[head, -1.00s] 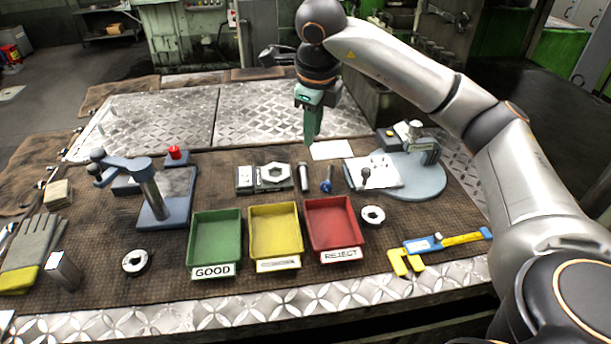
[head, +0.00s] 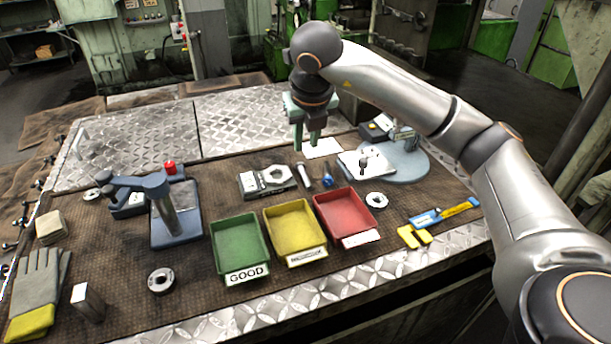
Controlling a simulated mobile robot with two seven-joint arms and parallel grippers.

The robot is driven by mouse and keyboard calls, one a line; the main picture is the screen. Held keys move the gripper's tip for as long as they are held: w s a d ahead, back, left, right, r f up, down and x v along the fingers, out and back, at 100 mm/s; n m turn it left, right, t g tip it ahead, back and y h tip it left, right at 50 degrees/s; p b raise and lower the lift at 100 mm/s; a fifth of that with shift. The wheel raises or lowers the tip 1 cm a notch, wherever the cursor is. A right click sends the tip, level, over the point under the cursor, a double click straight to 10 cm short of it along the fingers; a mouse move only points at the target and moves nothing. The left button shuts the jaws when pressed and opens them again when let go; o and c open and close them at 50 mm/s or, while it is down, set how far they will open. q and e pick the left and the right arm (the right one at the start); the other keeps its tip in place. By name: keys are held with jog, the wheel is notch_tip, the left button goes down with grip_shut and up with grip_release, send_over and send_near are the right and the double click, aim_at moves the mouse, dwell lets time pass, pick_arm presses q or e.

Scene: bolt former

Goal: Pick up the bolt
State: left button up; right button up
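A grey metal bolt (head: 304,175) lies on the brown mat, just left of a small blue-headed piece (head: 327,175). My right gripper (head: 307,149) hangs fingers-down above and behind the bolt, apart from it. Its two green fingers show a gap between them, with nothing held. My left gripper is not in view.
Green (head: 240,247), yellow (head: 295,231) and red (head: 345,215) trays stand in front of the bolt. A hex-nut gauge (head: 266,181) lies to its left. A round-based stand (head: 405,165) is to the right, and a press (head: 165,205) to the left.

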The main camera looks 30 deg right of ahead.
send_near(303, 172)
jog(key=x, duration=0.2)
jog(key=shift+w+f+p, duration=0.1)
jog(key=shift+f+p, duration=0.3)
jog(key=shift+p+x, duration=0.65)
jog(key=shift+x, duration=2.15)
jog(key=shift+d, duration=0.1)
jog(key=shift+r, duration=0.1)
jog(key=shift+c, duration=0.3)
grip_shut()
